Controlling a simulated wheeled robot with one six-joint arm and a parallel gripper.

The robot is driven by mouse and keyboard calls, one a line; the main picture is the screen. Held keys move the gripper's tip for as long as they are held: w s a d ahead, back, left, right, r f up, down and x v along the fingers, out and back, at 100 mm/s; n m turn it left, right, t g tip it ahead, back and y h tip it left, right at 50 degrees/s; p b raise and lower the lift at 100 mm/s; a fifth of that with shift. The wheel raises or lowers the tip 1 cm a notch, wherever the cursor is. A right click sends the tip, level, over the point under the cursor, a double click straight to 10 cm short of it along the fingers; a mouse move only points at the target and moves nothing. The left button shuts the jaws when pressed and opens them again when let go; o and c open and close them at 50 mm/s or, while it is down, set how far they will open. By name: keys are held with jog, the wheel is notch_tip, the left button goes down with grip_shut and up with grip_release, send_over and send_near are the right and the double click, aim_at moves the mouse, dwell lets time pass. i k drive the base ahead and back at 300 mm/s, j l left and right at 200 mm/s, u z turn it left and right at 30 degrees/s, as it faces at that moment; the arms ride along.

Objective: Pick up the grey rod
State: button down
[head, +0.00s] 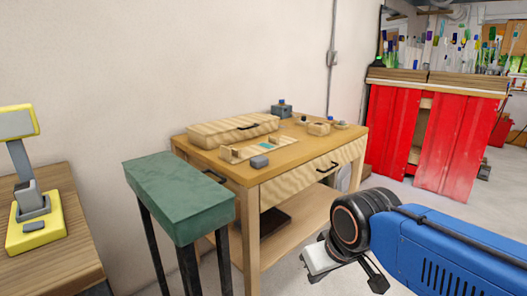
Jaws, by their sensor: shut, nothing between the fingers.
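Many upright rods (440,52) in several colours, among them blue, green and whitish ones, stand at the back right above the red cabinet. They are small and crowded, and I cannot tell which one is the grey rod. My gripper (335,266) is at the lower right, at the end of my blue arm. It is partly hidden by the dark round wrist joint. It is shut and empty, in front of the wooden workbench and far from the rods.
A wooden workbench (270,180) with boxes and small items stands mid-left. A green-topped stand (180,190) is in front of it. A desk with a yellow device (35,222) is at far left. The red cabinet (450,150) stands at back right. Grey floor lies open before it.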

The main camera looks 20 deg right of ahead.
aim_at(495, 61)
jog(key=i+l+z, duration=0.1)
jog(key=l+z, duration=0.25)
jog(key=i+l+z, duration=0.1)
jog(key=z, duration=0.25)
jog(key=i+l+z, duration=0.1)
jog(key=l+z, duration=0.25)
jog(key=i+l+z, duration=0.2)
jog(key=i+l, duration=0.2)
jog(key=i+l+z, duration=0.25)
jog(key=i, duration=0.3)
jog(key=i+l+z, duration=0.2)
jog(key=i, duration=0.3)
jog(key=i+l, duration=0.25)
jog(key=i, duration=0.2)
jog(key=i+l, duration=0.25)
jog(key=i, duration=0.25)
jog(key=i+l, duration=0.25)
jog(key=i, duration=0.2)
jog(key=i+l, duration=0.25)
jog(key=i, duration=0.25)
jog(key=i+j+z, duration=0.15)
jog(key=i, duration=0.35)
jog(key=i+j+z, duration=0.1)
jog(key=i+j, duration=0.2)
jog(key=i, duration=0.15)
jog(key=i+j+z, duration=0.15)
jog(key=i, duration=0.35)
jog(key=j, duration=0.1)
